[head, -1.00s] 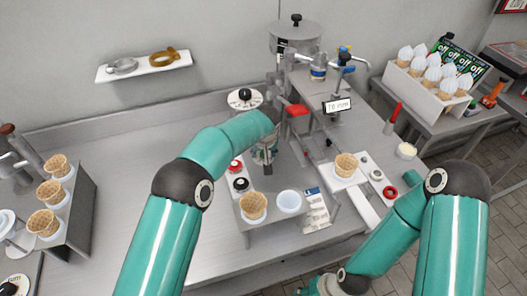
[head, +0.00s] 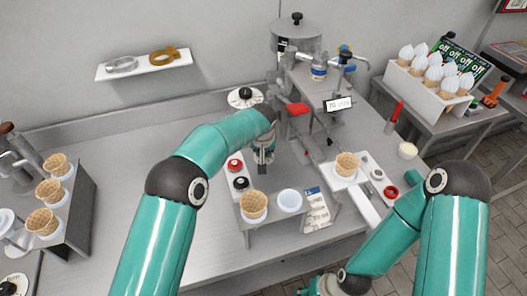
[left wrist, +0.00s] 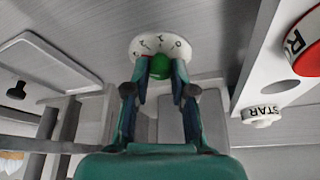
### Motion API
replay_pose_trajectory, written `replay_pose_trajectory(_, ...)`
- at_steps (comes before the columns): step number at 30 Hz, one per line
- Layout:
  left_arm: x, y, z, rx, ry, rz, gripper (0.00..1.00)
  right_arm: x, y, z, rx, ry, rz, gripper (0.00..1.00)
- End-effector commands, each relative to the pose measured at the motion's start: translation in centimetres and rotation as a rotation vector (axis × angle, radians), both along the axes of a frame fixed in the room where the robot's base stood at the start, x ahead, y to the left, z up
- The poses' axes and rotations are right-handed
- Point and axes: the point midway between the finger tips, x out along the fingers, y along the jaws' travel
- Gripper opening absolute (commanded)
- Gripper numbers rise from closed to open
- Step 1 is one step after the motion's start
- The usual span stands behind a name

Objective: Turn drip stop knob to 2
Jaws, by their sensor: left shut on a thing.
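A green knob (left wrist: 160,66) sits in front of a round white dial (left wrist: 159,44) with dark marks around its rim, in the left wrist view. The marks are too small to read surely, so I cannot tell the knob's setting. My left gripper (left wrist: 160,78) has one finger on each side of the green knob and is shut on it. In the head view my left gripper (head: 263,157) points down beside the machine, left of the red handle; the knob is hidden there. My right arm ends at the bottom edge of the head view, its fingers out of frame.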

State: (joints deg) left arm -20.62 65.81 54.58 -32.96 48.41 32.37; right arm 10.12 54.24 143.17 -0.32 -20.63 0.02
Motion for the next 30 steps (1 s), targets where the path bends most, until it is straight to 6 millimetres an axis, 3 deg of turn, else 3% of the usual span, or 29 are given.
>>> replay_pose_trajectory(18, 0.06, 0.32, 0.01, -0.002, 0.003, -0.453, 0.00, 0.00, 0.00, 0.50, 0.000, 0.000, 0.000, 0.40)
replay_pose_trajectory(30, 0.09, 0.40, -0.07, 0.000, 0.004, -0.573, 0.00, 0.00, 0.00, 0.74, 0.000, 0.000, 0.000, 0.40)
